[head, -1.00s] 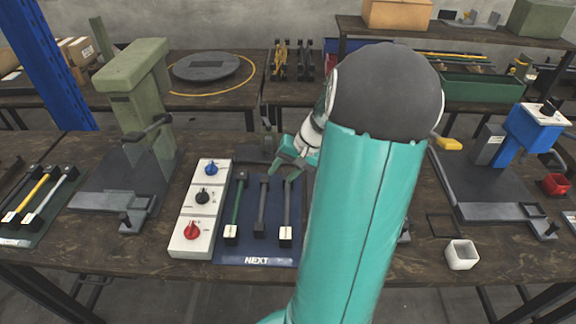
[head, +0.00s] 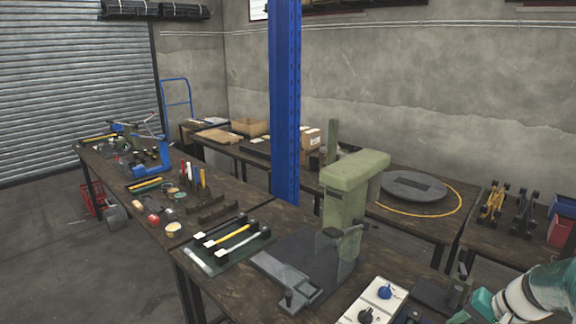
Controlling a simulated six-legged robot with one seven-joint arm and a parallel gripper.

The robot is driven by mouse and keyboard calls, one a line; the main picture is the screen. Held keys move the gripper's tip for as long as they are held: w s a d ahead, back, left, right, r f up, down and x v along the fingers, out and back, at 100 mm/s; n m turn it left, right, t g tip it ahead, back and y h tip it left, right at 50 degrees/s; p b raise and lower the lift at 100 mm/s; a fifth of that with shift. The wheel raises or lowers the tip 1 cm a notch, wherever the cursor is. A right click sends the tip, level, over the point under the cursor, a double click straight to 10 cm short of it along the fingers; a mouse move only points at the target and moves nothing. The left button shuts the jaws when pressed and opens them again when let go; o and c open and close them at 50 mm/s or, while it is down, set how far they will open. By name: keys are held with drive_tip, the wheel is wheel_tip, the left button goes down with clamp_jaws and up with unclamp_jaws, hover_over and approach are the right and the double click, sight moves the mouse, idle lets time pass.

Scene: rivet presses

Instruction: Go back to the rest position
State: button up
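My gripper (head: 478,308) shows only in part at the bottom right of the head view, beyond the white and teal end of my arm. It is beside the white control box and a small dark fixture (head: 455,293). Its fingertips are cut off or too small to make out, so I cannot tell its opening or whether it holds anything. The green rivet press (head: 345,190) stands upright on the bench left of my gripper. The white control box (head: 386,292) shows a blue knob and a black knob; its lower part is out of frame.
A dark green mat (head: 211,262) with yellow and light-handled bars lies left of the press. A round grey plate (head: 414,187) lies on the back bench. Another bench with tools runs to the far left. The floor at lower left is clear.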

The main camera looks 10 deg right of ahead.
drive_tip(key=s+a+r+n+h, duration=0.1)
drive_tip(key=s+a+r+n, duration=0.1)
drive_tip(key=a, duration=0.8)
drive_tip(key=s+a+r+n+t+h, duration=0.1)
drive_tip(key=a+r+n, duration=0.3)
drive_tip(key=a, duration=0.6)
drive_tip(key=s+a+r+n+h, duration=0.1)
drive_tip(key=s+a+r+n, duration=0.2)
drive_tip(key=a+r, duration=0.3)
drive_tip(key=a, duration=0.5)
drive_tip(key=shift+s+r+n, duration=0.2)
drive_tip(key=shift+s+n, duration=0.15)
drive_tip(key=shift+n, duration=0.05)
